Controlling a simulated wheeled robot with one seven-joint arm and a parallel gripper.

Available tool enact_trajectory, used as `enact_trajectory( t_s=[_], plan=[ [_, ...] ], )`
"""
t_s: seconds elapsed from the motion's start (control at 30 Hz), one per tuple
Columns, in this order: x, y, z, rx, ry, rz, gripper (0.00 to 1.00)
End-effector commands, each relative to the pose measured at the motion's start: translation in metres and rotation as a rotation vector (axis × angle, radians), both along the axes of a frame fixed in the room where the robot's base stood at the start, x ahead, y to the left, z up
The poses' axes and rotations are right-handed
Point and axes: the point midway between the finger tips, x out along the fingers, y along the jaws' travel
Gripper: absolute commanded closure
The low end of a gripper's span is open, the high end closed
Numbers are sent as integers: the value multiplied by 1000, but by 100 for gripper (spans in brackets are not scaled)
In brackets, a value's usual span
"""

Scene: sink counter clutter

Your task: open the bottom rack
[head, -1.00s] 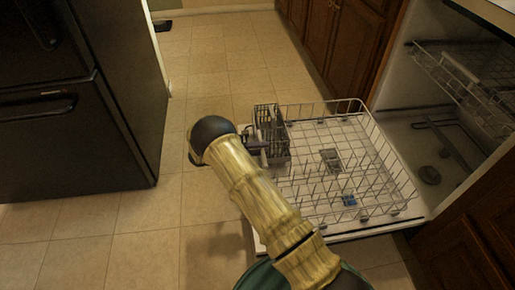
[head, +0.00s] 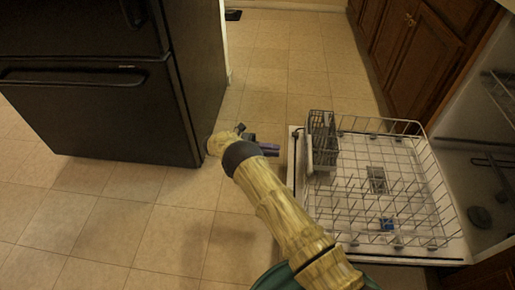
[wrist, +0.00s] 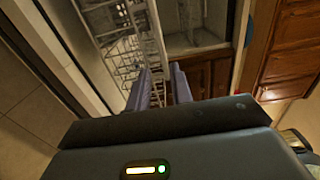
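The bottom rack (head: 430,175) is a white wire basket. It stands pulled out of the dishwasher over the lowered door (head: 295,180), with a grey cutlery basket (head: 322,135) at its left end. My gripper (head: 274,150) is left of the rack in the head view, with a gap between it and the cutlery basket. In the wrist view my gripper (wrist: 160,88) has its two fingers apart with nothing between them. Rack wires (wrist: 125,62) show beyond the fingers there.
A black fridge (head: 110,90) stands at the left. Brown wooden cabinets (head: 425,50) line the right. The tiled floor (head: 150,225) between is clear. An upper rack (head: 500,90) shows at the right edge, inside the dishwasher.

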Motion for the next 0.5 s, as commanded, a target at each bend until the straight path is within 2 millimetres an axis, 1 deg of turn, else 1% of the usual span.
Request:
enact_trajectory(
  t_s=[0.03, 0.17, 0.27, 0.5],
  plan=[
    [0, 7, 0, -1, -4, 4, 78],
    [-1, 23, 0, 2, -4, 9, 78],
    [0, 24, -2, -5, -3, -1, 78],
    [0, 37, -2, -4, -2, -3, 78]
  ],
)
